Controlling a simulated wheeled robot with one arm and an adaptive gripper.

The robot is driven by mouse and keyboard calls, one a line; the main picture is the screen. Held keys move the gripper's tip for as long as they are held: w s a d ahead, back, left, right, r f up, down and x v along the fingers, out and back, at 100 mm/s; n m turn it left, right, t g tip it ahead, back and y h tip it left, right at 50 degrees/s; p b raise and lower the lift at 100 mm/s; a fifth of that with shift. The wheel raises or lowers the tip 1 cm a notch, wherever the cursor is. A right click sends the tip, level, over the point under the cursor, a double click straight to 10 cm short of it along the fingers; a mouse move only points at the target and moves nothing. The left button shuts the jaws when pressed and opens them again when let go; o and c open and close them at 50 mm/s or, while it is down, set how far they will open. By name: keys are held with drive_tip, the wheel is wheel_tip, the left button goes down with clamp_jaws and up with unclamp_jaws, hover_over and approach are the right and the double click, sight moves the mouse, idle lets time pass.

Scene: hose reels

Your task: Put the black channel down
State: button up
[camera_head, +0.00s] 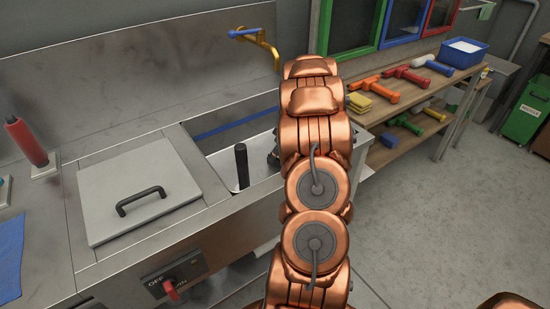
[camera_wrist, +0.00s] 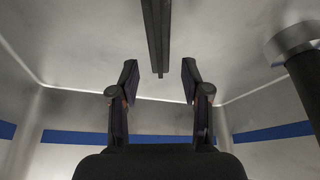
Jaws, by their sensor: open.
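In the wrist view, the black channel (camera_wrist: 156,35) is a long dark grooved bar against the pale metal basin surface. Its near end lies just beyond the gap between my fingertips. My gripper (camera_wrist: 159,80) is open, with one finger on each side of the channel's line and nothing between the fingers. I cannot tell whether the channel touches the basin floor. In the head view my copper arm reaches down into the basin (camera_head: 221,168) and hides most of my gripper and the channel.
A black upright post (camera_head: 241,166) stands in the basin, and what looks like it shows at the right in the wrist view (camera_wrist: 306,75). A lid with a black handle (camera_head: 140,200) lies left of the basin. Shelves with coloured tools (camera_head: 405,75) stand right. A blue-and-yellow tap (camera_head: 258,42) is behind.

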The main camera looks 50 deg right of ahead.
drive_tip(key=b+v, duration=0.1)
drive_tip(key=v, duration=0.8)
drive_tip(key=shift+r, duration=0.1)
idle(0.3)
